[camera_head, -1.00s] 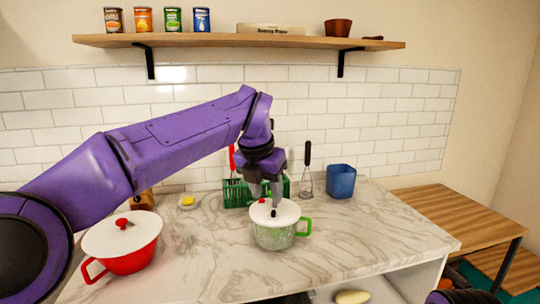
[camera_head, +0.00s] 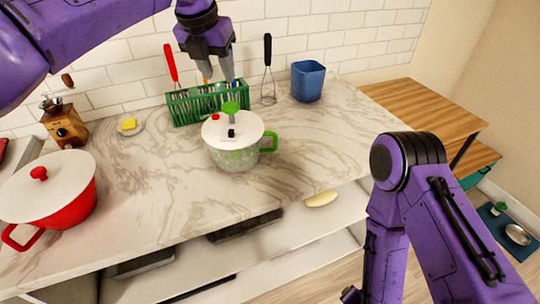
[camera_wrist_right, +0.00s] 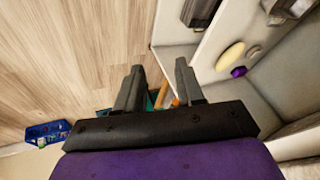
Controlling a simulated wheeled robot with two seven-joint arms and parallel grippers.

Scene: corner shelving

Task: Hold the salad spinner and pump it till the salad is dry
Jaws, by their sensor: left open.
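The salad spinner (camera_head: 236,152) stands upright on the marble counter. It has a clear bowl with greenish contents, a white lid (camera_head: 247,126), a green side handle and a green pump knob (camera_head: 231,108) standing up from the lid. A small red part and a black part also show on the lid. My left gripper (camera_head: 219,78) is open and empty, pointing down above and behind the spinner, apart from the knob. My right gripper (camera_wrist_right: 158,70) is open and empty in the right wrist view, its fingers over the floor beside the shelving, away from the spinner.
A green rack (camera_head: 183,108) with utensils stands close behind the spinner. A blue cup (camera_head: 308,82) is at the back right. A red pot (camera_head: 65,208) with a white lid is at the left. The counter (camera_head: 150,185) between pot and spinner is clear.

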